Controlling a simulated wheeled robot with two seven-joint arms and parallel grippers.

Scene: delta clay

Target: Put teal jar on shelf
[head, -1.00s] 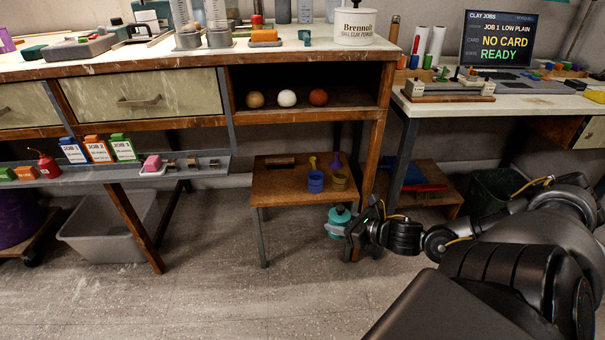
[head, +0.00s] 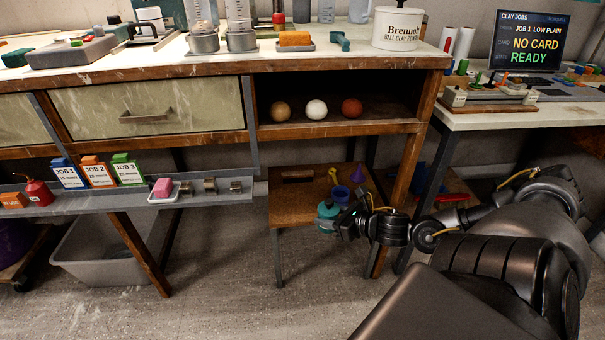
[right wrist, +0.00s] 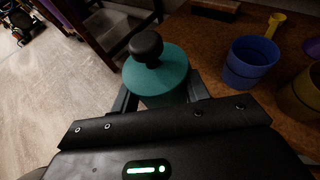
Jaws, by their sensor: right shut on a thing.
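The teal jar (head: 326,214) with a dark round knob is held in my right gripper (head: 336,222), in front of the small wooden stool table. In the right wrist view the teal jar (right wrist: 156,72) sits upright between the fingers of my right gripper (right wrist: 160,98), which is shut on it. The open shelf (head: 335,126) under the bench top holds a tan ball (head: 280,111), a white ball (head: 316,110) and a red-brown ball (head: 352,108), with bare board in front. My left gripper is not in view.
The small table (head: 290,205) below the shelf carries a blue cup (head: 340,195), which also shows in the right wrist view (right wrist: 250,62), and a purple funnel (head: 357,173). A wooden bench leg (head: 408,165) stands close right of my gripper. A metal ledge (head: 215,190) runs left.

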